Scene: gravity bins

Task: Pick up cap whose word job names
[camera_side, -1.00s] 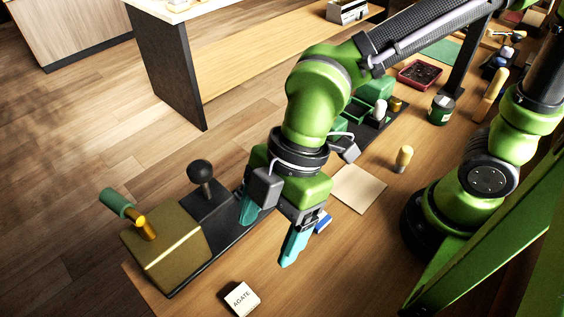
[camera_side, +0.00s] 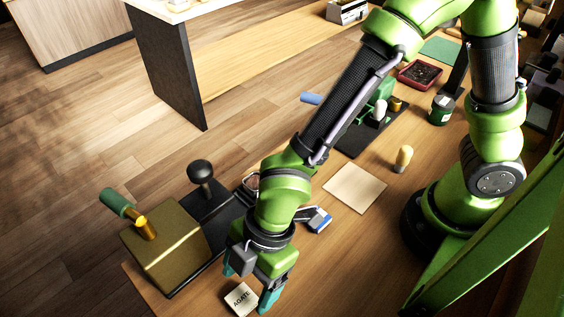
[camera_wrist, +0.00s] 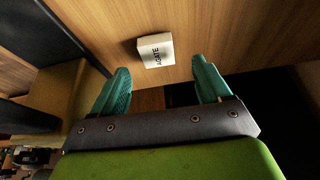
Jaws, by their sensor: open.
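A white square cap (camera_side: 241,298) with the word AGATE on top lies flat on the wooden table near its front edge. It also shows in the wrist view (camera_wrist: 155,50), ahead of and between the fingertips. My gripper (camera_side: 249,285) is open and empty, pointing down right beside the cap, with teal fingers apart. In the wrist view my gripper (camera_wrist: 160,72) shows a gap between the fingers and the cap. A blue-and-white block (camera_side: 318,220) lies behind my wrist; I cannot read any word on it. A blank-looking beige sheet (camera_side: 355,188) lies on the table.
A brass-coloured box with a green-handled lever (camera_side: 165,248) and a black ball-knob lever (camera_side: 201,172) stand left of my gripper. A small yellow-topped peg (camera_side: 403,158), a green tin (camera_side: 441,109) and a dark red tray (camera_side: 421,74) are farther back. Table right of my gripper is clear.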

